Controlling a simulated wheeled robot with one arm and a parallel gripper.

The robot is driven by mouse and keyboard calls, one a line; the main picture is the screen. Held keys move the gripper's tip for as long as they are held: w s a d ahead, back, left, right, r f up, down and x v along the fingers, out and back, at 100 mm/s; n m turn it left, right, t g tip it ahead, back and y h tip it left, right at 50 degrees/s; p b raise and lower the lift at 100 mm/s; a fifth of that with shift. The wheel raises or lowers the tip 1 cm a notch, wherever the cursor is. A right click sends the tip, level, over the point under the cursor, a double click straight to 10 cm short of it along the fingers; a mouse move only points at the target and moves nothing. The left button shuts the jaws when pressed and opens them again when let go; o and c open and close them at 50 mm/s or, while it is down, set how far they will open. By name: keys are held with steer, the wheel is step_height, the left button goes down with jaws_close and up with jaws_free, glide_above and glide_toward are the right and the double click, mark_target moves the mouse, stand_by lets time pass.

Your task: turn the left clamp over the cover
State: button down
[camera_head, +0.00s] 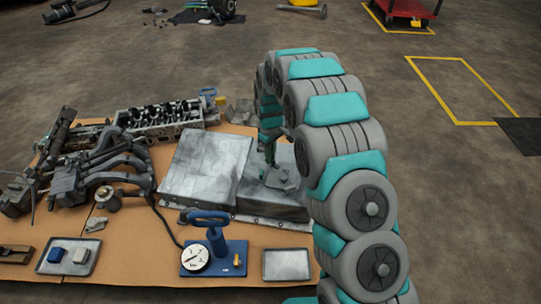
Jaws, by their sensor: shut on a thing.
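A grey metal box lies on the cardboard sheet. Its left part carries a broad, scuffed plate (205,168) that looks like the cover. A lower grey surface (285,203) shows to the right of it. My arm arches over from the right and my gripper (270,160) points down at the plate's right edge. It is shut on a small part. A flat grey piece (281,181), which looks like a clamp, lies right below the fingertips on the lower surface. The fingers and arm partly hide it, and I cannot tell the clamp's exact angle.
A blue hand pump with a gauge (210,247) stands in front of the box, its hose running left. An empty tray (287,264) is right of it. Open floor lies right.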

steer(key=c, duration=0.9)
jaws_free()
steer(key=shift+r, duration=0.1)
step_height(320, 180, up, 8)
steer(key=shift+f, duration=0.25)
steer(key=shift+r, duration=0.1)
